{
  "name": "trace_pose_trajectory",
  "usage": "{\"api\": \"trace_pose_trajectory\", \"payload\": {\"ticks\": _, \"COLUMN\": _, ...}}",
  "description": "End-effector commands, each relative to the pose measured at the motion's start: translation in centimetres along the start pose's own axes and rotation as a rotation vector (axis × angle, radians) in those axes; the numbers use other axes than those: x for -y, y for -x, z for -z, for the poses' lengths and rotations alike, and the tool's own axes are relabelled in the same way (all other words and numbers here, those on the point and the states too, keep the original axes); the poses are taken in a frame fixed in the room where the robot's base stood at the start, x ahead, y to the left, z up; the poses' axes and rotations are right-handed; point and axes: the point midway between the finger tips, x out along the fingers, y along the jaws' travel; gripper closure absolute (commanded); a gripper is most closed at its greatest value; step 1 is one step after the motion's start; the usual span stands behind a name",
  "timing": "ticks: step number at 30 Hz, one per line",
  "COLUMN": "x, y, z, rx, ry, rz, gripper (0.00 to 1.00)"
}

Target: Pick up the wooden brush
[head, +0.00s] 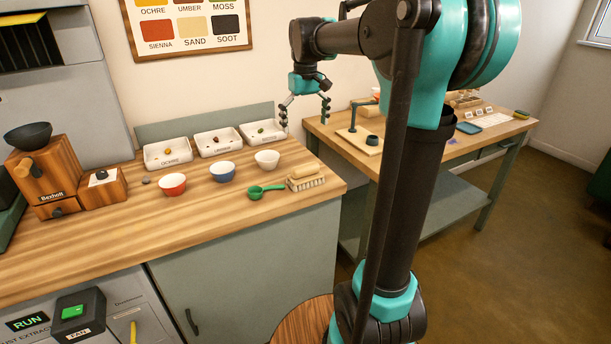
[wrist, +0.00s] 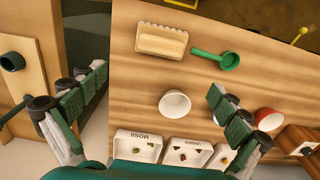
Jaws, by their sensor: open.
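The wooden brush (head: 305,178) lies near the right end of the wooden worktop, its pale bristles toward the front. In the wrist view the brush (wrist: 161,41) is at the upper middle, beyond my fingertips and apart from them. My gripper (head: 305,108) hangs in the air above the back right of the worktop, higher than the brush and behind it. In the wrist view my gripper (wrist: 155,95) has its fingers spread wide with nothing between them.
A green scoop (head: 262,191) lies just left of the brush. White (head: 267,160), blue (head: 222,172) and red (head: 172,184) bowls stand in a row, with labelled white trays (head: 217,143) behind. A wooden grinder (head: 44,175) stands left. The worktop's front is clear.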

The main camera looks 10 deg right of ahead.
Motion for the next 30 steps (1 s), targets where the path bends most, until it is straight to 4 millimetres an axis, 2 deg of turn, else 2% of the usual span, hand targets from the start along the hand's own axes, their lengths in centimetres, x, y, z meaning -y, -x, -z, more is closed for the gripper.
{"api": "trace_pose_trajectory", "payload": {"ticks": 6, "x": 0.0, "y": -4.5, "z": 0.0, "rx": -0.001, "ry": -0.001, "rz": 0.0, "gripper": 0.0}}
{"api": "trace_pose_trajectory", "payload": {"ticks": 12, "x": 0.0, "y": -7.8, "z": 0.0, "rx": -0.001, "ry": -0.001, "rz": 0.0, "gripper": 0.0}}
{"api": "trace_pose_trajectory", "payload": {"ticks": 20, "x": 0.0, "y": -9.4, "z": -0.1, "rx": -0.001, "ry": -0.001, "rz": 0.0, "gripper": 0.0}}
{"api": "trace_pose_trajectory", "payload": {"ticks": 30, "x": 0.2, "y": -13.7, "z": -0.3, "rx": -0.001, "ry": -0.001, "rz": 0.0, "gripper": 0.0}}
